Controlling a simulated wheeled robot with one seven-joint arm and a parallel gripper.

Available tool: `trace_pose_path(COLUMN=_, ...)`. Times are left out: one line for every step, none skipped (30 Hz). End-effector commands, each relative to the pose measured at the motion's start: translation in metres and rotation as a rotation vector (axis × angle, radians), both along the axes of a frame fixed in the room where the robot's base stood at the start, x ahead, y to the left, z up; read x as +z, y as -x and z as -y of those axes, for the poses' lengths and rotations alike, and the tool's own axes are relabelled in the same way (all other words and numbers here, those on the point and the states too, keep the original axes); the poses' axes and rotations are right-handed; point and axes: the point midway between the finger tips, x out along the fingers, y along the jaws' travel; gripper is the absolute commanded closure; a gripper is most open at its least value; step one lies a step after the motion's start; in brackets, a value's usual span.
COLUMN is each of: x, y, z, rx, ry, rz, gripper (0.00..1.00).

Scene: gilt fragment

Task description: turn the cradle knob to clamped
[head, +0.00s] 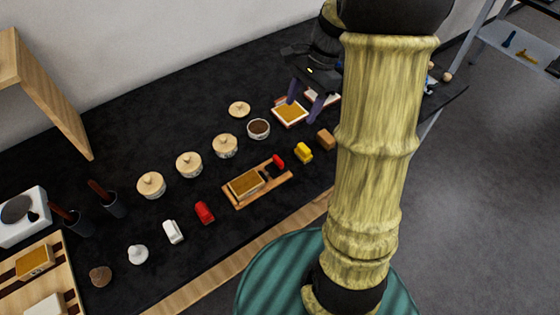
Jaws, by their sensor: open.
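The cradle looks to be the low wooden tray (240,203) near the table's front edge, with a gold-brown panel (247,183) lying in its left part. At its right end is a dark fitting, with a small red piece (278,161) beside it that may be the knob; its setting is too small to read. My gripper (303,110) is open with its purple fingers pointing down, apart from the cradle, above and behind its right end. Nothing shows between the fingers.
Lidded pots (189,165) and an open bowl (258,129) stand behind the cradle. A framed gold panel (290,112) lies near my gripper. My arm hides the table's right part.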

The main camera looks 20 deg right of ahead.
Motion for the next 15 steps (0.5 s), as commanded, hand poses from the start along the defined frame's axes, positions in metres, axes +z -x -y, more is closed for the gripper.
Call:
trace_pose_path(x=-0.0011, y=-0.0027, z=0.0012, rx=-0.021, ry=-0.010, rz=-0.011, gripper=0.40)
trace_pose_path(x=-0.0002, y=-0.0029, z=0.0014, rx=-0.028, ry=-0.014, rz=-0.016, gripper=0.40)
trace_pose_path(x=0.0008, y=-0.0030, z=0.0014, rx=-0.032, ry=-0.016, rz=-0.019, gripper=0.40)
trace_pose_path(x=0.0014, y=-0.0030, z=0.0014, rx=-0.033, ry=-0.016, rz=-0.020, gripper=0.40)
trace_pose_path(x=0.0017, y=-0.0029, z=0.0013, rx=-0.032, ry=-0.016, rz=-0.019, gripper=0.40)
trace_pose_path(x=0.0017, y=-0.0027, z=0.0011, rx=-0.031, ry=-0.016, rz=-0.020, gripper=0.40)
trace_pose_path(x=0.0017, y=-0.0027, z=0.0011, rx=-0.031, ry=-0.016, rz=-0.020, gripper=0.40)
trace_pose_path(x=0.0018, y=-0.0027, z=0.0010, rx=-0.030, ry=-0.015, rz=-0.019, gripper=0.40)
trace_pose_path(x=0.0017, y=-0.0026, z=0.0010, rx=-0.030, ry=-0.015, rz=-0.019, gripper=0.40)
trace_pose_path(x=0.0016, y=-0.0026, z=0.0010, rx=-0.029, ry=-0.015, rz=-0.019, gripper=0.40)
trace_pose_path(x=0.0012, y=-0.0025, z=0.0008, rx=-0.029, ry=-0.015, rz=-0.019, gripper=0.40)
trace_pose_path(x=0.0004, y=-0.0024, z=0.0005, rx=-0.029, ry=-0.015, rz=-0.019, gripper=0.40)
trace_pose_path(x=-0.0007, y=-0.0022, z=-0.0001, rx=-0.028, ry=-0.015, rz=-0.018, gripper=0.40)
trace_pose_path(x=-0.0022, y=-0.0021, z=-0.0005, rx=-0.028, ry=-0.015, rz=-0.019, gripper=0.40)
trace_pose_path(x=-0.0047, y=-0.0018, z=-0.0016, rx=-0.027, ry=-0.015, rz=-0.018, gripper=0.40)
